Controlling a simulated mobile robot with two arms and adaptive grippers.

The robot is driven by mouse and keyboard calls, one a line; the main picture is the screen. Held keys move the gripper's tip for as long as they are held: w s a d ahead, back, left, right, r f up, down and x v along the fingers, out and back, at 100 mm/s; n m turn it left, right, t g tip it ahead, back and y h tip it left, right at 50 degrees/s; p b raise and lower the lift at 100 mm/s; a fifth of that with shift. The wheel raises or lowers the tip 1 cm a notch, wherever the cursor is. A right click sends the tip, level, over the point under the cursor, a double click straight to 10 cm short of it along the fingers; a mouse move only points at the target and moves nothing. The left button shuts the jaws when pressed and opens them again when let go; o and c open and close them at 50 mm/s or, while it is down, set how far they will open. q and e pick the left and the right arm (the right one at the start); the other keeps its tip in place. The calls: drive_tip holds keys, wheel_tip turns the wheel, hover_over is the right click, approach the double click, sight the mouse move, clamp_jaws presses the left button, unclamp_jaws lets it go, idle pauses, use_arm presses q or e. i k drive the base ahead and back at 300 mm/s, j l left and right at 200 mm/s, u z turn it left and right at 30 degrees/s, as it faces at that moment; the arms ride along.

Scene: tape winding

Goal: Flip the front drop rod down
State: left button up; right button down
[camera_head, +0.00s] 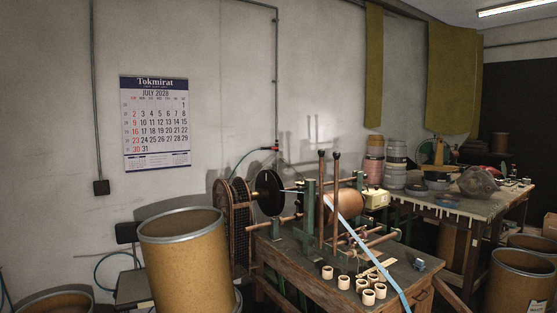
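The tape winding machine stands on a dark worktable (315,284) right of the middle. Two brown rods with dark knobs at their tops stand upright and close together, a left one (321,200) and a right one (336,200). I cannot tell surely which is the front drop rod. Behind them is a brown roll (351,204) between green posts (310,205). A light blue tape (372,258) slants down past the rods to the table's front right edge. The lower ends of the rods are hard to make out. Neither of my grippers is in view.
Several small cream rings (367,297) stand on the table's front part, with a small blue item (419,265) to their right. A large brown drum (187,262) stands left of the table. Another cluttered table (480,207) is behind right, with drums (518,280) beside it.

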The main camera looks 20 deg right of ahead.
sight(337, 155)
drive_tip(key=i+l, duration=0.2)
drive_tip(key=i+l+u, duration=0.15)
drive_tip(key=l, duration=0.25)
drive_tip(key=i+l, duration=0.2)
drive_tip(key=l, duration=0.15)
drive_tip(key=i+l+u, duration=0.15)
drive_tip(key=l, duration=0.2)
